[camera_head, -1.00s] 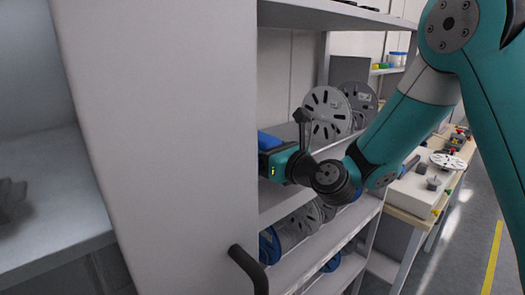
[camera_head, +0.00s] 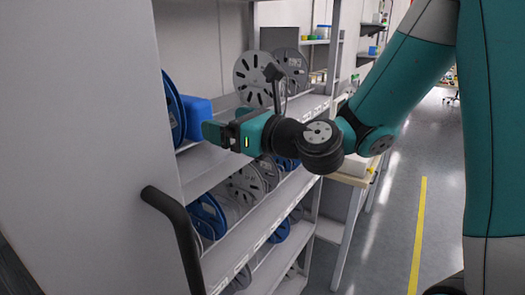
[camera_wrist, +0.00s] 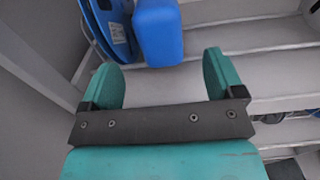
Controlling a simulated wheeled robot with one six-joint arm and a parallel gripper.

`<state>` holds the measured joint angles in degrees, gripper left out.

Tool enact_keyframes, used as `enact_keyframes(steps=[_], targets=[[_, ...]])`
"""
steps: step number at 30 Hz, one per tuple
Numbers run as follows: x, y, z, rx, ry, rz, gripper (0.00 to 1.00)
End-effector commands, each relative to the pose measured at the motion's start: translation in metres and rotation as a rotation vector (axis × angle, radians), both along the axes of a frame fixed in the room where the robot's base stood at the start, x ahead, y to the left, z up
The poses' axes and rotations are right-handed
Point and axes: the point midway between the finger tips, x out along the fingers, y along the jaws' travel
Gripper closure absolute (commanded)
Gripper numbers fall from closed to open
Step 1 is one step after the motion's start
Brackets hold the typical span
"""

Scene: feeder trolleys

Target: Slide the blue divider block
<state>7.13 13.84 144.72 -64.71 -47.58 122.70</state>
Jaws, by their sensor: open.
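The blue divider block (camera_head: 196,118) stands on the upper shelf, just right of a blue reel (camera_head: 173,108). In the wrist view the block (camera_wrist: 158,32) is ahead of my gripper (camera_wrist: 163,75), with the blue reel (camera_wrist: 108,28) close on its left. My gripper also shows in the head view (camera_head: 222,120), in front of the shelf and to the right of the block. Its two teal fingers are wide apart with nothing between them. The block lies beyond the fingertips, not between them. Part of the block is hidden behind the reel and the gripper in the head view.
A grey panel with a black handle (camera_head: 172,215) stands close on the left. Grey reels (camera_head: 257,79) stand farther along the upper shelf. Lower shelves hold several reels (camera_head: 207,215). A bench (camera_head: 350,172) stands beyond the shelves, and the aisle floor (camera_head: 395,210) at right is open.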

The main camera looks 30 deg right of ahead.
Motion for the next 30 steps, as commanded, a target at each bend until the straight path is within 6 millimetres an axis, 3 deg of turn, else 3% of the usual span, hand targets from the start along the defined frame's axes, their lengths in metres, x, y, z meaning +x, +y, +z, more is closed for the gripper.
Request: enact_keyframes(steps=[6, 18, 30], targets=[[-0.021, -0.012, -0.008, -0.005, -0.007, -0.006, 0.13], [-0.060, -0.037, -0.004, 0.000, -0.004, -0.007, 0.13], [-0.069, -0.040, -0.001, -0.001, 0.003, -0.002, 0.13]])
